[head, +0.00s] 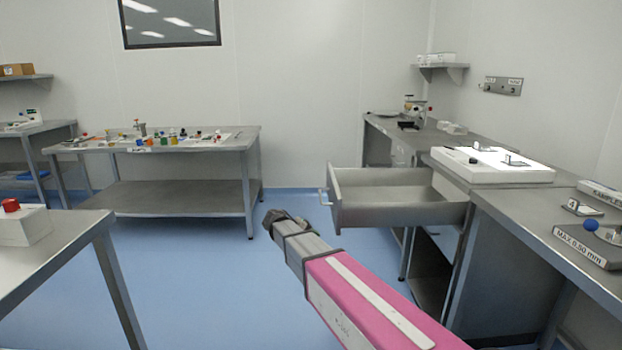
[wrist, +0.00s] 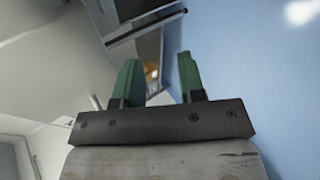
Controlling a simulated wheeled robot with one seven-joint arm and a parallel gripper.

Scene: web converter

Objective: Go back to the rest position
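My arm reaches out in the head view, with a pink and white link and a grey end. My gripper (head: 275,218) is over the blue floor, left of an open drawer (head: 385,215). In the wrist view my gripper (wrist: 158,85) shows two green fingers standing apart, with nothing between them. The fingers touch nothing that I can see. The drawer stands pulled out of the right-hand bench, and its visible inside looks empty.
A steel table (head: 200,147) with several small coloured items stands at the back. Another table (head: 45,255) with a red-buttoned white box (head: 22,226) is at the near left. The right bench (head: 530,215) bears a white panel (head: 490,165). Blue floor (head: 190,275) lies clear between.

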